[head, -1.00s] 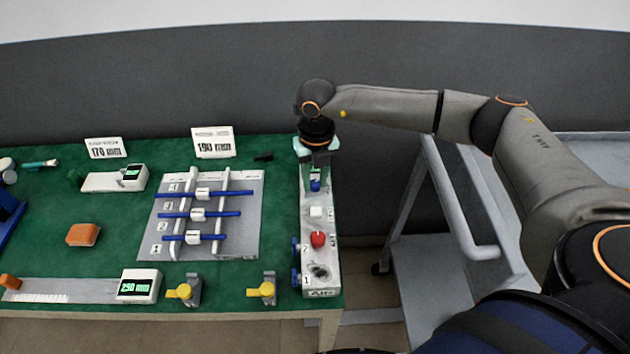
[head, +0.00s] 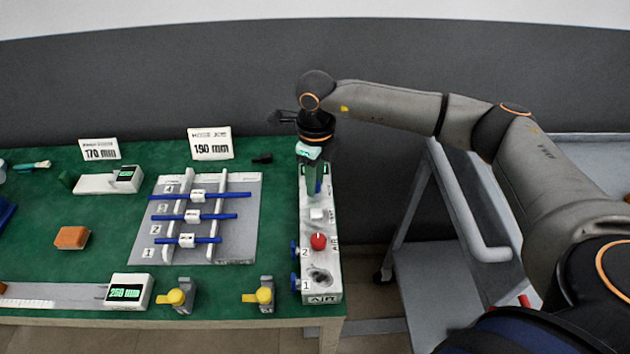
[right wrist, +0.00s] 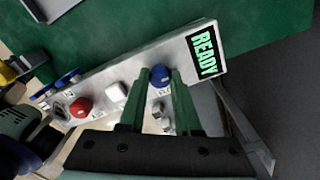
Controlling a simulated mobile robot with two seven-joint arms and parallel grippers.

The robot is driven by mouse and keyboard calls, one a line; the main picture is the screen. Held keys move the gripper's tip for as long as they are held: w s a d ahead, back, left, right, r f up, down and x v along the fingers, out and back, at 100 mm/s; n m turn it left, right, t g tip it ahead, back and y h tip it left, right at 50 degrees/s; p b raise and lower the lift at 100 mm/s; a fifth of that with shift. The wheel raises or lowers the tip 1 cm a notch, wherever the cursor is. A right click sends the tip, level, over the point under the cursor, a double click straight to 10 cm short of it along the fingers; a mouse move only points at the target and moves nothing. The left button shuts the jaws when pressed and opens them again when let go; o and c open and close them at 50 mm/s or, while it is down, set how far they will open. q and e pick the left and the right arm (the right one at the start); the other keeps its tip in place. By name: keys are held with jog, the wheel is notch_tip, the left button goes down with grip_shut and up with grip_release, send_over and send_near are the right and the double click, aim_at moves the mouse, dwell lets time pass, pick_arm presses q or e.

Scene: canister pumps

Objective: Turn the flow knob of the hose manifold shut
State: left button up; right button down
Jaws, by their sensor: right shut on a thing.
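The hose manifold is a long light-grey panel (head: 335,275) at the right end of the green table. In the right wrist view the panel (right wrist: 140,68) runs diagonally, with a lit READY display (right wrist: 206,52) at one end. Next to the display is a round blue knob (right wrist: 160,74); its label is too small to read. My right gripper (head: 316,188) points down over the far part of the panel. Its green fingers (right wrist: 159,84) are shut on the blue knob, one on each side. In the head view the fingers mostly hide the knob. My left gripper is out of view.
A white block-like control (head: 317,214) and a red knob (head: 318,241) sit nearer on the panel. Blue valves (head: 295,282) stick out on its left side. A rack with blue hoses (head: 245,240) stands to the left. A grey cart (head: 440,300) is at the right.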

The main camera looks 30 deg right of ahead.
jog(key=shift+w+r+n, duration=0.1)
jog(key=shift+n, duration=0.2)
dwell(0.4)
jog(key=c, duration=0.6)
grip_release()
notch_tip(320, 180, up, 12)
jog(key=shift+r, duration=0.2)
jog(key=shift+d+r, duration=0.1)
